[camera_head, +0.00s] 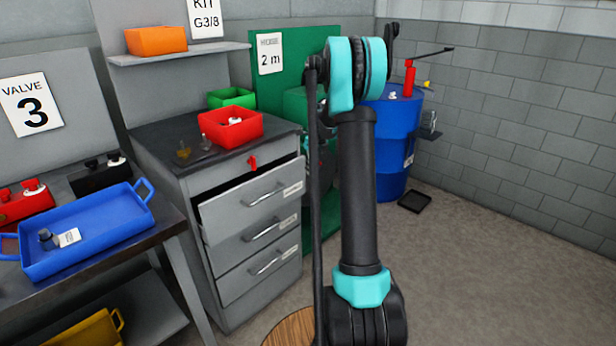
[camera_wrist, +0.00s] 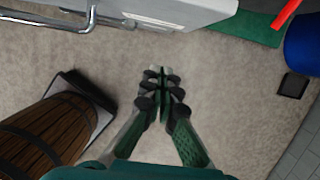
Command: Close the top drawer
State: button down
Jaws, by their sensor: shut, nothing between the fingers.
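The grey drawer cabinet (camera_head: 190,210) stands left of my arm in the head view. Its top drawer (camera_head: 240,209) is pulled out a little, with a dark gap showing along its upper edge. Its bar handle (camera_head: 263,194) and white label face the front. The two drawers below look shut. In the wrist view my gripper (camera_wrist: 161,72) is shut and empty, pointing over the floor. A grey drawer front (camera_wrist: 190,10) with a bar handle (camera_wrist: 85,22) lies just past the fingertips, apart from them. My gripper is not visible in the head view.
A red bin (camera_head: 229,126) sits on the cabinet top. A bench with a blue tray (camera_head: 90,245) stands at left. A wooden barrel (camera_wrist: 50,135) is close by at left in the wrist view.

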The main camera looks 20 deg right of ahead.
aim_at(278, 187)
jog(key=s+a+f+t+y, duration=0.3)
jog(key=s+a+t, duration=0.25)
jog(key=s, duration=0.45)
jog(key=shift+w+a+r+x, duration=0.2)
jog(key=shift+a+r+x, duration=0.15)
jog(key=shift+x, duration=1.75)
jog(key=shift+w+a+r+x, duration=0.25)
jog(key=shift+r+x, duration=0.05)
jog(key=shift+x, duration=1.8)
jog(key=shift+w+a+r+x, duration=0.25)
jog(key=shift+r+x, duration=0.1)
jog(key=shift+x, duration=1.75)
jog(key=w+a, duration=0.1)
jog(key=w, duration=0.1)
jog(key=w+a, duration=0.1)
jog(key=w, duration=0.1)
jog(key=shift+a, duration=0.2)
jog(key=shift+w, duration=0.15)
jog(key=shift+r, duration=0.1)
